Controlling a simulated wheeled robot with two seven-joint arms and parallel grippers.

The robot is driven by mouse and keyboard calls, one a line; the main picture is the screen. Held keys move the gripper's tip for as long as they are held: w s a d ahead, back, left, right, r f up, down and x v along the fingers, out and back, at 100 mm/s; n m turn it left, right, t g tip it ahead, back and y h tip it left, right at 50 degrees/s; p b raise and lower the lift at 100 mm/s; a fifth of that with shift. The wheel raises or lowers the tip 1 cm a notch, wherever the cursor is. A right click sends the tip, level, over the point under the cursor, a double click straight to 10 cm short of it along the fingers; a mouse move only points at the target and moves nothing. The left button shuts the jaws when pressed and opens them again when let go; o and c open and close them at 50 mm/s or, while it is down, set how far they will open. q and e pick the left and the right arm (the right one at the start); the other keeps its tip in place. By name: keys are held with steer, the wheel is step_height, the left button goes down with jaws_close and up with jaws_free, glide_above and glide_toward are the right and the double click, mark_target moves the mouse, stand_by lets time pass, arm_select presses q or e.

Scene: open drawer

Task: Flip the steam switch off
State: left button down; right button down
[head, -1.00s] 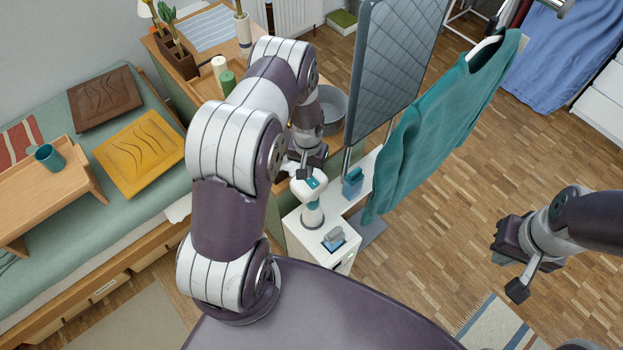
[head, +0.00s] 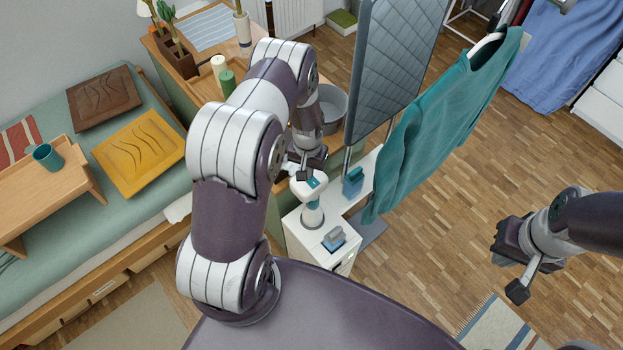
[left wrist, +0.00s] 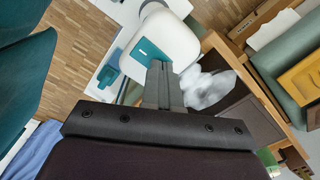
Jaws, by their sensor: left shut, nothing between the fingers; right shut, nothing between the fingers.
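A white garment steamer (head: 312,212) with teal parts stands upright on a white cabinet. A teal panel (head: 314,183) is on its head; I take this for the switch area. In the left wrist view the white steamer head shows the teal panel (left wrist: 150,52) close up. My left gripper (head: 304,176) is shut and empty at the steamer head. In the left wrist view its fingertips (left wrist: 162,66) overlap the panel's right end; I cannot tell whether they touch. A whitish cloud (left wrist: 206,88), looking like steam, lies beside the fingers. My right gripper (head: 507,272) is shut and empty, over the floor.
The white cabinet (head: 296,232) also carries a grey-blue item (head: 335,238). A blue item (head: 353,182) stands behind it. A metal pot (head: 334,108) is behind the arm.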

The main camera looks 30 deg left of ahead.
arm_select(q)
steer(key=shift+f, duration=0.35)
steer(key=shift+r, duration=0.1)
step_height(320, 180, up, 7)
steer(key=p, duration=0.5)
steer(key=shift+s, duration=0.1)
stand_by(0.4)
